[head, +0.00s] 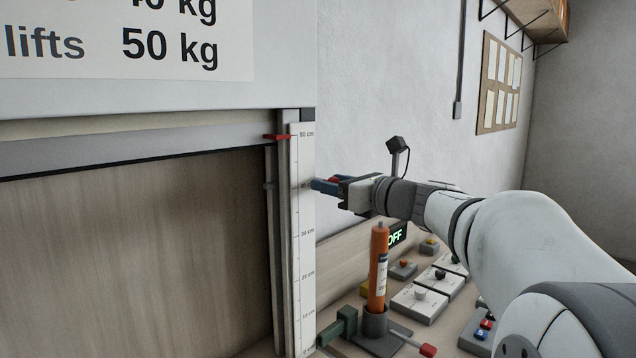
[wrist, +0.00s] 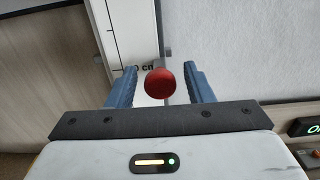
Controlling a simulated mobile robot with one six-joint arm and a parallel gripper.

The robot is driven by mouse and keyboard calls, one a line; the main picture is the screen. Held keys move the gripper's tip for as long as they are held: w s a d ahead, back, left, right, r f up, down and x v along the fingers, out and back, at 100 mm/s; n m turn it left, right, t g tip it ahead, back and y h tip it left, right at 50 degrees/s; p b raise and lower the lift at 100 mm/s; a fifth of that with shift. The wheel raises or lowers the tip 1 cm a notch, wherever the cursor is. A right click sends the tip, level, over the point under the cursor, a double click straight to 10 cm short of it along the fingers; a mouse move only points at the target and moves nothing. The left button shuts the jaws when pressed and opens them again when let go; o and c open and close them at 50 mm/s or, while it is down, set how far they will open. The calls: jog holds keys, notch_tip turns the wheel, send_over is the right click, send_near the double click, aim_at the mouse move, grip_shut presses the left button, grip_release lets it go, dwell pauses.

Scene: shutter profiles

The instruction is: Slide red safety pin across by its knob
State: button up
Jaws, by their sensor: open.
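The red knob (wrist: 160,82) of the safety pin sits between the two blue fingers of my gripper (wrist: 161,88) in the wrist view, with a gap on each side. A grey shaft shows behind the knob. A thin grey pin end (head: 268,185) sticks out on the far side of the post. My gripper is open and does not hold the knob.
The scale post (head: 300,230) stands left of my gripper, with a grey shutter bar (head: 130,145) across the panel. Below stand an orange cylinder (head: 378,265) in a grey holder, a red-tipped lever (head: 428,350) and several switch boxes (head: 420,303). A white wall is behind.

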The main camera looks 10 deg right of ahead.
jog(key=shift+w, duration=0.1)
jog(key=shift+c, duration=0.4)
grip_shut()
